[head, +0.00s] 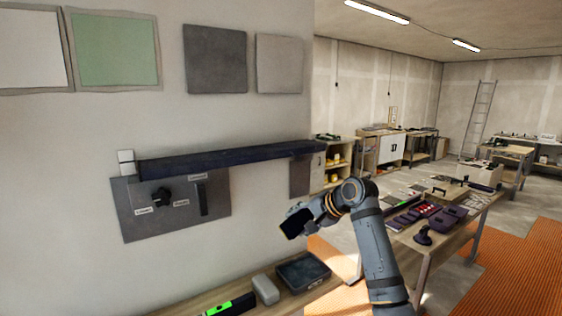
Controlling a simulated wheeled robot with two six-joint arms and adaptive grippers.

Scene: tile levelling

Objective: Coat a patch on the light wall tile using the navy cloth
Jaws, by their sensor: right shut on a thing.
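The light wall tile (280,64) is a pale grey square on the wall at upper middle, with a dark grey tile (215,60) to its left. My right gripper (305,213) is low in front of the wall's right end, well below the light tile and apart from it. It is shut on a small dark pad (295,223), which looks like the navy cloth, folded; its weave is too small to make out. My left gripper is out of view.
A dark shelf (230,157) juts from the wall below the tiles, above a grey tool panel (218,208). A bench below holds a green-lit level (232,304), a grey block (265,289) and a dark tray (302,270). A tool table (455,240) stands right.

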